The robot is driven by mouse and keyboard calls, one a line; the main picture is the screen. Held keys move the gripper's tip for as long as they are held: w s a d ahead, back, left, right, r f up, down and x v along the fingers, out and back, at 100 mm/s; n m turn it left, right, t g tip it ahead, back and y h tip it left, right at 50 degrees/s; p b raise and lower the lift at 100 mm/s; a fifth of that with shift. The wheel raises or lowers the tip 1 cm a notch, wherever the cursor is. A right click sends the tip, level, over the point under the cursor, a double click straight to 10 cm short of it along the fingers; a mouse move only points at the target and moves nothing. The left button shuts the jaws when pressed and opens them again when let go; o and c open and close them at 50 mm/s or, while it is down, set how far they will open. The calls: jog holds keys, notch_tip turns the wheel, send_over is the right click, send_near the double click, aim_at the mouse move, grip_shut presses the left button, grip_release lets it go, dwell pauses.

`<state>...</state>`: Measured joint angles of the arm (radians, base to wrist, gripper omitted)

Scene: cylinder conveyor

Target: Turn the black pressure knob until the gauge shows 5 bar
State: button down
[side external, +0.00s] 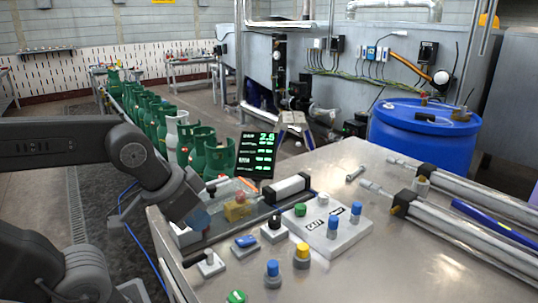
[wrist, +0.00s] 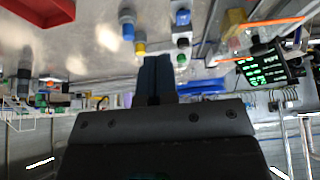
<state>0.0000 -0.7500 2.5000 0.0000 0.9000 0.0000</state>
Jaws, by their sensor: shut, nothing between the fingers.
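The display (side external: 256,155) stands at the back edge of the metal bench and shows a green figure that looks like 2.8 or 2.6, with smaller lines below it. It also shows in the wrist view (wrist: 262,69). A black knob (side external: 274,222) on a small pale base sits near the middle of the bench controls; I take it to be the pressure knob. My gripper (side external: 201,219) is left of this knob and apart from it. In the wrist view its fingers (wrist: 158,62) are pressed together and hold nothing.
A blue switch (side external: 244,242), a yellow knob (side external: 302,256), a blue knob (side external: 273,273) and a green button (side external: 237,297) stand close by. A pale control box (side external: 330,236) carries more buttons. Cylinders lie at right; the bench's front right is clear.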

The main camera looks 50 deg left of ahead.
aim_at(275, 220)
jog(key=c, duration=1.9)
grip_release()
jog(key=shift+o, duration=1)
jog(key=shift+r, duration=0.1)
jog(key=o, duration=0.7)
jog(key=w+r+n+g, duration=0.1)
jog(key=w+n, duration=0.2)
jog(key=w+a+r+n+g, duration=0.1)
jog(key=w+n, duration=0.2)
jog(key=w+r+n, duration=0.1)
jog(key=w+n, duration=0.2)
jog(key=w, duration=0.1)
jog(key=shift+a+r+n+g, duration=0.25)
jog(key=shift+n+g, duration=0.15)
jog(key=shift+o, duration=0.9)
jog(key=w+a+f+n+g, duration=0.1)
jog(key=w+a+n+g, duration=0.1)
jog(key=w+n, duration=0.7)
jog(key=shift+w+a+f+n+g, duration=0.15)
jog(key=shift+w+f+n+g, duration=0.25)
jog(key=shift+w, duration=0.15)
notch_tip(275, 220, down, 14)
jog(key=shift+r, duration=0.15)
jog(key=c, duration=0.9)
